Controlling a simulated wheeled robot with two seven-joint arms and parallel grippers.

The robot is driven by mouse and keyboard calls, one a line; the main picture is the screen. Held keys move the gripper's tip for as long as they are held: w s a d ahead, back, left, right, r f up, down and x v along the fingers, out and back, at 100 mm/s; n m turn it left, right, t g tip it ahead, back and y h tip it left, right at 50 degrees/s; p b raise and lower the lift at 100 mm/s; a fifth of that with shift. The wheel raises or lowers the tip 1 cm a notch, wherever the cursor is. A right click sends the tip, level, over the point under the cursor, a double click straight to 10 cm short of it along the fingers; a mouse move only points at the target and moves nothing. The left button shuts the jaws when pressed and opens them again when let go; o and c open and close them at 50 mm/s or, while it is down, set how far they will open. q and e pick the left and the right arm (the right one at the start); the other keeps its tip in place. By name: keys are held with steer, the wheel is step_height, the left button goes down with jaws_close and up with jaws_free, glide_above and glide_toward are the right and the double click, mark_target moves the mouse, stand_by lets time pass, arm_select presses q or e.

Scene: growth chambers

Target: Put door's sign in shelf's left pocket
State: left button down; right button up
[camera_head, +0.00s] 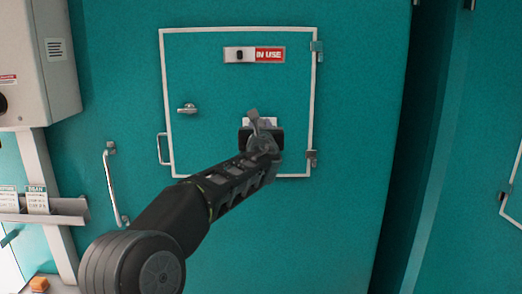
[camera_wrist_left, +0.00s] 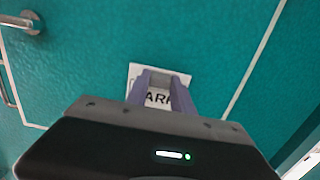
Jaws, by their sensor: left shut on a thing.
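The door's sign (camera_wrist_left: 157,98) is a white card with dark letters, partly readable as "AR", at the small teal door (camera_head: 215,85). My left gripper (camera_wrist_left: 163,77) is shut on it, with one finger on either side of the lettering. In the head view the left gripper (camera_head: 257,126) covers most of the sign (camera_head: 250,121), leaving only its upper edge showing. I cannot tell whether the card still touches the door. The shelf (camera_head: 68,208) is a pale metal ledge at the far left, with white cards (camera_head: 37,199) standing at it. My right gripper is not in view.
The door has a white frame, a latch handle (camera_head: 187,109), hinges at right and a red "IN USE" slider (camera_head: 254,55). A tall handle (camera_head: 113,185) stands out between door and shelf. A grey box (camera_head: 38,62) hangs above the shelf. An orange object (camera_head: 39,284) lies at lower left.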

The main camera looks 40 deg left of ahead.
arm_select(q)
steer(key=shift+r, duration=0.1)
stand_by(0.4)
steer(key=shift+b+v, duration=0.5)
steer(key=shift+v, duration=0.3)
steer(key=shift+b+v, duration=0.75)
steer(key=shift+v, duration=1)
steer(key=b+v, duration=0.1)
steer(key=v, duration=0.4)
